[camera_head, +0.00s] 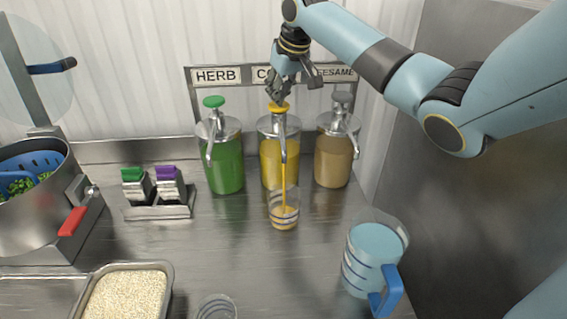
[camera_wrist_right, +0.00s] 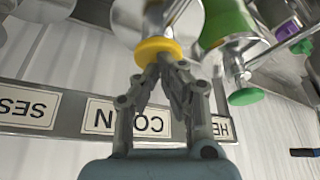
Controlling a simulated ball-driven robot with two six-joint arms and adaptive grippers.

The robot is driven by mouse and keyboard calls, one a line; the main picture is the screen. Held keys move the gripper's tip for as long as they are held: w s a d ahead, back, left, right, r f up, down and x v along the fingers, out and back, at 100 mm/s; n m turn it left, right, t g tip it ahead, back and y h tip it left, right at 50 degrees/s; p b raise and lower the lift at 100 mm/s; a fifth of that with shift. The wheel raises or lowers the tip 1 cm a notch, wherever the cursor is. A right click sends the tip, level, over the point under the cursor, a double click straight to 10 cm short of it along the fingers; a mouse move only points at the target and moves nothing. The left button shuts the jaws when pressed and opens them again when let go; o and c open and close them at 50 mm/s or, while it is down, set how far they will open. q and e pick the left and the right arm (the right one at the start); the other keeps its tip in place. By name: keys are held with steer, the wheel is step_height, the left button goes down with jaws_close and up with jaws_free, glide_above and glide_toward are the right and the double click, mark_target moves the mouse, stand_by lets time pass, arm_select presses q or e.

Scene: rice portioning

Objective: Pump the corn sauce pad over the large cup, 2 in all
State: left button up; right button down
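The corn sauce dispenser (camera_head: 270,165) is the yellow jar in the middle of the row, with a yellow pad (camera_head: 278,108) on top. My right gripper (camera_head: 277,95) comes from above with its fingertips together, touching the pad. In the right wrist view the fingertips (camera_wrist_right: 162,68) meet at the edge of the yellow pad (camera_wrist_right: 158,48). A yellow stream runs from the nozzle down into a clear striped cup (camera_head: 284,218), which stands upright under it and holds some sauce. Another clear cup (camera_head: 216,308) is partly cut off at the bottom edge. My left gripper is not in view.
A green dispenser (camera_head: 226,170) and a tan one (camera_head: 332,165) flank the corn one. A jug (camera_head: 357,270) stands front right, a rice tray (camera_head: 165,290) front left. A pot (camera_head: 30,220) and two small containers (camera_head: 150,188) are left. The counter centre is clear.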

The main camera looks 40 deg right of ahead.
steer(key=shift+s+f, duration=0.1)
steer(key=shift+d+r+p, duration=0.1)
steer(key=shift+r+p, duration=0.25)
steer(key=shift+r, duration=1.5)
step_height(320, 180, up, 6)
stand_by(0.6)
